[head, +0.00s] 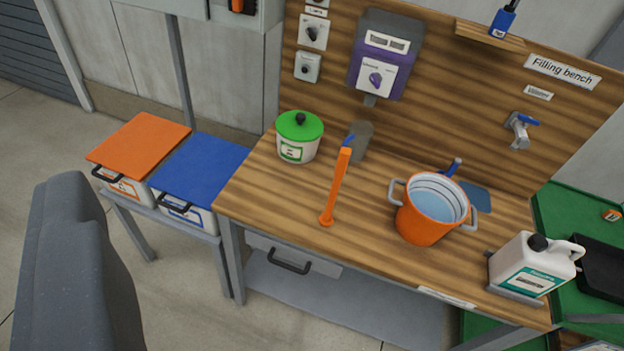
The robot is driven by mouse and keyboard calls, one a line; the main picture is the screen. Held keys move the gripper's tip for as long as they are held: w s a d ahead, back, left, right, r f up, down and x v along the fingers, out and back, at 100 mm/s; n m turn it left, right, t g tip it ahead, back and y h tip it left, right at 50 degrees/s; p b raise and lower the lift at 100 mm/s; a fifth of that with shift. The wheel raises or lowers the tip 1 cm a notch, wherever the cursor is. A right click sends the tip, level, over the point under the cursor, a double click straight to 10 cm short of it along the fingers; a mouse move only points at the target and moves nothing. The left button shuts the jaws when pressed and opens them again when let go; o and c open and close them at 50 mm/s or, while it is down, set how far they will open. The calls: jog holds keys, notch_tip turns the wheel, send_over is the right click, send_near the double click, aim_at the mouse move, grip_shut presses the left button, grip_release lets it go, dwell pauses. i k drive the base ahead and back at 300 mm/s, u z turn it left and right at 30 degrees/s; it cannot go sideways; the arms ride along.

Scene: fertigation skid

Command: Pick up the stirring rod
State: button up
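A long, thin orange rod-like piece (337,186) is on the wooden bench, left of the orange pot. It has a small round foot at its lower end and a blue tip (348,140) at its upper end. I cannot tell whether the orange and blue parts are one piece. A second blue handle (455,166) shows behind the orange pot (424,226); its lower part is hidden, so I cannot tell which is the stirring rod. My gripper is not in view.
A grey beaker (360,142) stands just behind the orange piece. A green-lidded pot (299,137) is to its left, a white canister (533,266) at the front right. Orange (140,143) and blue (201,168) lidded bins stand left. Bench front left is clear.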

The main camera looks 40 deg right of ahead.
aim_at(326, 220)
jog(key=z, duration=0.45)
jog(key=i, duration=0.9)
jog(key=z, duration=0.7)
